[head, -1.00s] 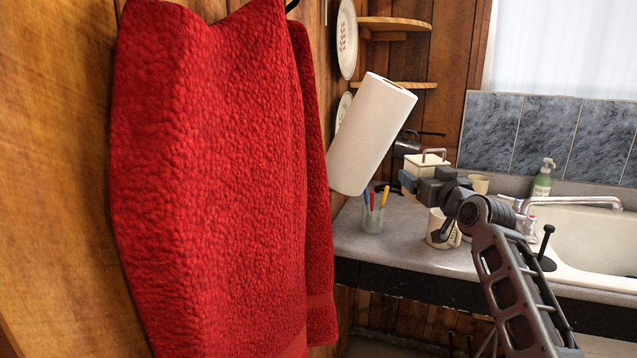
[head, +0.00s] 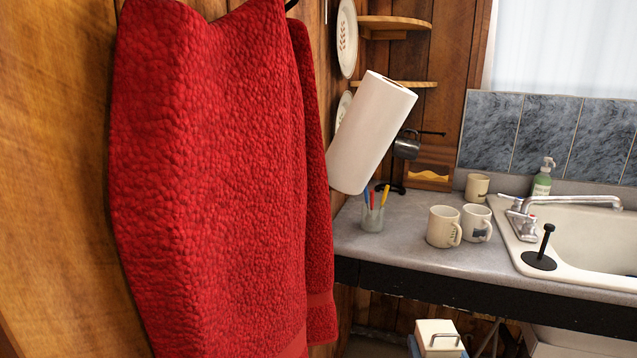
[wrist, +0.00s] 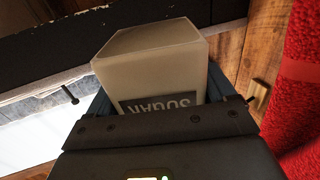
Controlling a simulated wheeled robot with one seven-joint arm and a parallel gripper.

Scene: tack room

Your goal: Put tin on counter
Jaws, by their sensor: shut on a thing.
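The tin, a cream box with a wire handle on its lid, shows at the bottom of the head view (head: 437,334), in front of and lower than the counter's front edge. In the wrist view the tin (wrist: 150,62) fills the space between the fingers, its SUGAR label upside down. My gripper (wrist: 155,88) is shut on the tin, one finger on each side. In the head view most of my gripper is out of frame. The grey counter (head: 395,240) is apart from the tin.
Two mugs (head: 443,227) (head: 476,223), a third cup (head: 477,187), and a glass of pens (head: 372,215) stand on the counter. The sink (head: 590,240) is at right. The counter's front left is bare. A red towel (head: 215,170) hangs at left.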

